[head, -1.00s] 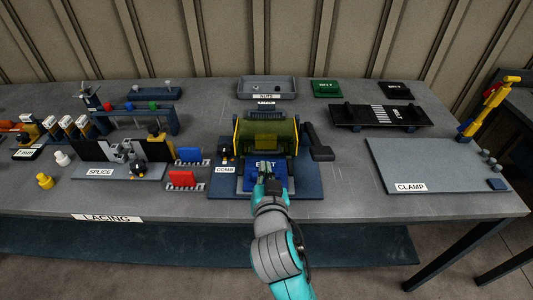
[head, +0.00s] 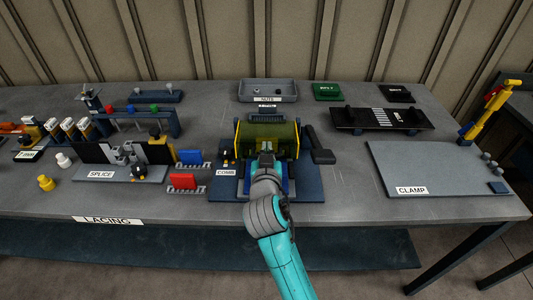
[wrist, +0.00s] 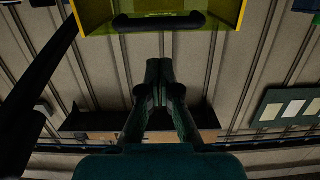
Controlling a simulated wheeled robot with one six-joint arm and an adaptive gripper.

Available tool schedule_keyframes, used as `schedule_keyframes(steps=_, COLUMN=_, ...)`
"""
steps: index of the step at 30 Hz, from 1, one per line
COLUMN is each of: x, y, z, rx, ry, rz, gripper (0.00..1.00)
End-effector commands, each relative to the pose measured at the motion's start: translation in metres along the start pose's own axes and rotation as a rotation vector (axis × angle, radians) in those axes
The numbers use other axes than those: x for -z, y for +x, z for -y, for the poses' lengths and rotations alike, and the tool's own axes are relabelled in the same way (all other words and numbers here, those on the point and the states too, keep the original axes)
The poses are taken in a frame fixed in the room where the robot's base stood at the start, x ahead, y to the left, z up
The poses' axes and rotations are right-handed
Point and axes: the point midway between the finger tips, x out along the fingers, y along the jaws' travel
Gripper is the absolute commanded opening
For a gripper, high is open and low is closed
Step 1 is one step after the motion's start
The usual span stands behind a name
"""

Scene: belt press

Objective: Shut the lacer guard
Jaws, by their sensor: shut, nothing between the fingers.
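The lacer guard (head: 262,129) is a see-through yellow-green cover with yellow side cheeks, on the lacer at the middle of the bench. In the wrist view the guard (wrist: 228,12) fills the top edge, with a dark bar (wrist: 158,22) along it. My gripper (head: 266,148) is at the front of the lacer, in front of the guard's middle. In the wrist view its fingers (wrist: 160,70) are together and empty, pointing toward the dark bar with a visible gap in the picture. My wrist hides most of the blue plate at the lacer's front; contact cannot be told.
A dark handle (head: 318,147) stands right of the lacer. The COMB label (head: 227,173) and red (head: 182,181) and blue (head: 190,157) blocks lie left. A NUTS tray (head: 267,90) is behind. The CLAMP plate (head: 435,165) is at the right.

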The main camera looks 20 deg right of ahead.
Motion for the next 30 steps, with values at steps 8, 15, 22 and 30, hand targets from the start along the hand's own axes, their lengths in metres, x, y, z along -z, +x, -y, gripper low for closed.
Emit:
schedule_keyframes(steps=8, x=-0.022, y=0.005, z=0.000, rx=0.000, ry=0.000, rz=0.000, gripper=0.00)
schedule_keyframes(steps=15, x=-0.024, y=0.005, z=0.000, rx=0.000, ry=0.001, rz=-0.001, gripper=0.00)
schedule_keyframes(steps=22, x=-0.032, y=0.006, z=0.000, rx=0.001, ry=-0.001, rz=0.000, gripper=0.00)
schedule_keyframes(steps=30, x=-0.045, y=0.007, z=0.000, rx=0.000, ry=0.000, rz=0.001, gripper=0.00)
